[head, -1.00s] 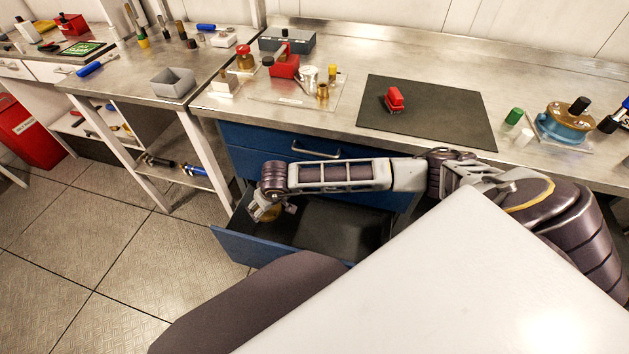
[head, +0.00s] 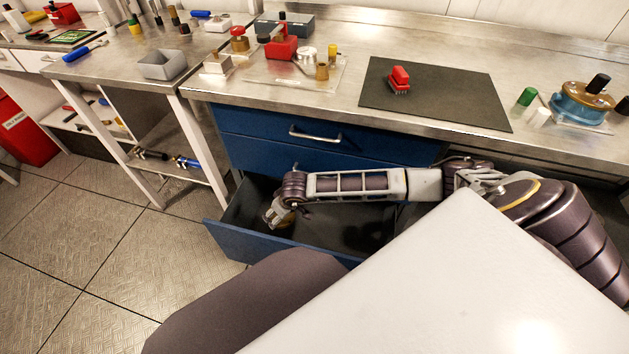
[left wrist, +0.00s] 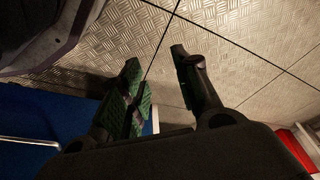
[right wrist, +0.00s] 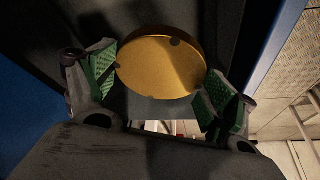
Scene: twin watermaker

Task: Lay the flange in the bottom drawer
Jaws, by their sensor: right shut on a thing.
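The flange (right wrist: 162,65) is a round gold disc with dark notches in its rim. In the right wrist view it sits between the green-padded fingers of my right gripper (right wrist: 158,90), which is shut on it. In the head view my right gripper (head: 277,214) reaches down into the left part of the open bottom drawer (head: 250,243), and the flange is mostly hidden there. The drawer is blue with a dark floor, which also shows behind the flange in the right wrist view. My left gripper (left wrist: 158,75) is open and empty above the patterned floor.
A closed blue drawer (head: 270,140) with a metal handle lies above the open one. The steel bench top carries a black mat (head: 440,97) with a red brush (head: 399,80), and a blue-and-brass device (head: 583,103). A side table (head: 120,65) stands at left.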

